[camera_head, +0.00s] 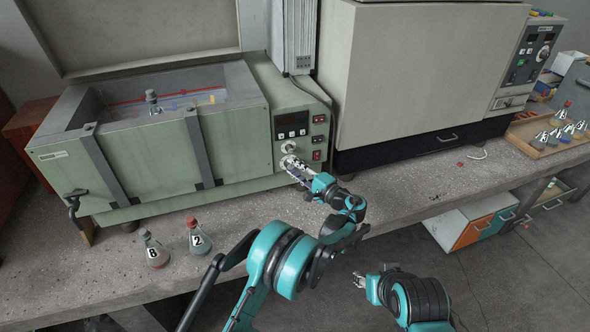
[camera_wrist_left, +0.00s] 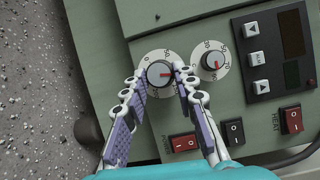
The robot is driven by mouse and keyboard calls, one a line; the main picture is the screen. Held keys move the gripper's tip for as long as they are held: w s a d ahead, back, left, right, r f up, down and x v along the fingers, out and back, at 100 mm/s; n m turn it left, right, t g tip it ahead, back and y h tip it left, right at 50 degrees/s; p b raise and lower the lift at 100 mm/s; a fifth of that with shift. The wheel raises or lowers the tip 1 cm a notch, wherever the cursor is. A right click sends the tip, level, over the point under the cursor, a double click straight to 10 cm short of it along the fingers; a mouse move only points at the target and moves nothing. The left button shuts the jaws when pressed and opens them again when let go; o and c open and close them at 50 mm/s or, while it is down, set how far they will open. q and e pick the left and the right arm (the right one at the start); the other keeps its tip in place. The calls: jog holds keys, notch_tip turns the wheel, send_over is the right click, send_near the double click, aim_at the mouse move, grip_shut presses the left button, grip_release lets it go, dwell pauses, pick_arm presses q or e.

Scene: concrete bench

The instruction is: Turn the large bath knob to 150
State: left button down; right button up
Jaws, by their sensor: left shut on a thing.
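The large knob (camera_wrist_left: 159,74) is a round grey knob with a red pointer line on a white numbered dial, on the green control panel of the bath (camera_head: 150,145). My left gripper (camera_head: 287,160) is at the panel. In the left wrist view its two fingers (camera_wrist_left: 160,85) lie on either side of the large knob and are shut on it. The pointer line points to the right in that view; most dial numbers are too small or covered to read. A smaller knob (camera_wrist_left: 214,60) with a red pointer sits beside it, clear of the fingers. My right gripper (camera_head: 359,280) is in front of the bench, away from the panel.
Red rocker switches (camera_wrist_left: 183,142) and a dark display (camera_wrist_left: 291,33) are near the knobs. Two flasks, marked 8 (camera_head: 155,250) and 2 (camera_head: 198,238), stand on the bench in front of the bath. A large oven (camera_head: 430,75) stands to the right.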

pick_arm(q)
jog(key=m, duration=0.1)
jog(key=m+t, duration=0.1)
jog(key=m, duration=0.1)
jog(key=m+t, duration=0.1)
jog(key=shift+f+y, duration=0.3)
jog(key=shift+y, duration=0.1)
jog(key=shift+a+f+m+t, duration=0.1)
jog(key=shift+m+t, duration=0.5)
jog(key=shift+m, duration=0.85)
jog(key=shift+f+m+t, duration=0.1)
jog(key=shift+m+t, duration=0.5)
jog(key=shift+m, duration=1.15)
jog(key=c, duration=1.2)
grip_release()
jog(key=v, duration=0.7)
jog(key=shift+s, duration=0.3)
